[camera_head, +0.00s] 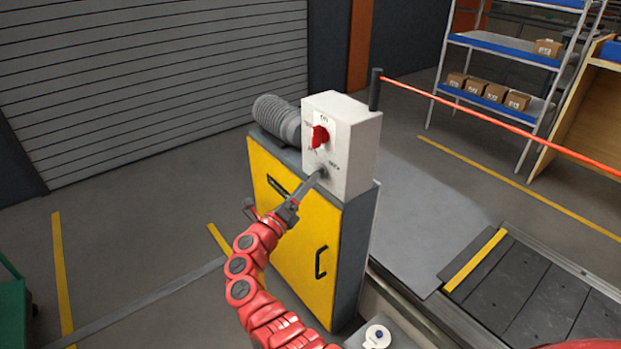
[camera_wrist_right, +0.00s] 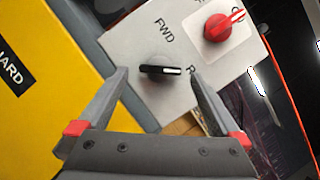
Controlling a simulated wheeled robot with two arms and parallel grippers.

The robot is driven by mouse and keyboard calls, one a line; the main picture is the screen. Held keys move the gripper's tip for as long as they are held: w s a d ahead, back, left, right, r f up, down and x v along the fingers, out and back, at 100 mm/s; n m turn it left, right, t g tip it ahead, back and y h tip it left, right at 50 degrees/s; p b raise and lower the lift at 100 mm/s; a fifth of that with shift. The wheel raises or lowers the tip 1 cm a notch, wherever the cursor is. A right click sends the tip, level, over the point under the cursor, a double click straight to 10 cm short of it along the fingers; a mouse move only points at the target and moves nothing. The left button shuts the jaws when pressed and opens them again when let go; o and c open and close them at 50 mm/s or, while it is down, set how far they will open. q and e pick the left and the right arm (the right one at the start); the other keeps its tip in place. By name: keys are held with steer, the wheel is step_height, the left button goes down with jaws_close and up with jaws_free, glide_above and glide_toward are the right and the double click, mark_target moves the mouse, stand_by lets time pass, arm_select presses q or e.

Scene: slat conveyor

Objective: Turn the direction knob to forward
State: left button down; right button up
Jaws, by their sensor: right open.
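The direction knob (camera_wrist_right: 152,70) is black with a white pointer line on a white control box (camera_head: 354,150). In the wrist view its line points toward a label starting with R, partly hidden by a finger; the FWD label (camera_wrist_right: 163,30) lies above the knob. My right gripper (camera_wrist_right: 160,80) is open, its fingertips on either side of the knob; I cannot tell if they touch it. In the head view the right gripper (camera_head: 317,176) reaches the lower front of the box and mostly hides the knob. My left gripper is not in view.
A red rotary switch (camera_head: 320,137) sits just above the knob. The box stands on a yellow cabinet (camera_head: 300,235) beside a grey motor (camera_head: 275,118). A red rail (camera_head: 500,122) runs from a dark post (camera_head: 376,90) behind the box. The slat conveyor (camera_head: 540,300) lies at the right.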

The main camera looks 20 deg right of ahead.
steer(key=shift+x, duration=1.45)
steer(key=c, duration=1.3)
steer(key=shift+r+n+g+y+p, duration=0.15)
steer(key=shift+n+g+y+p, duration=0.5)
steer(key=shift+n+p, duration=2.05)
steer(key=shift+r+n+g+y+p, duration=0.1)
steer(key=shift+n+g+y+p, duration=0.55)
steer(key=shift+n+p, duration=2)
steer(key=shift+r+n+g+y+p, duration=0.15)
steer(key=shift+n+g+y+p, duration=0.5)
steer(key=shift+n+p, duration=2)
steer(key=shift+m+y+p, duration=0.25)
steer(key=shift+m+p, duration=0.15)
steer(key=shift+p, duration=0.1)
steer(key=o, duration=1.3)
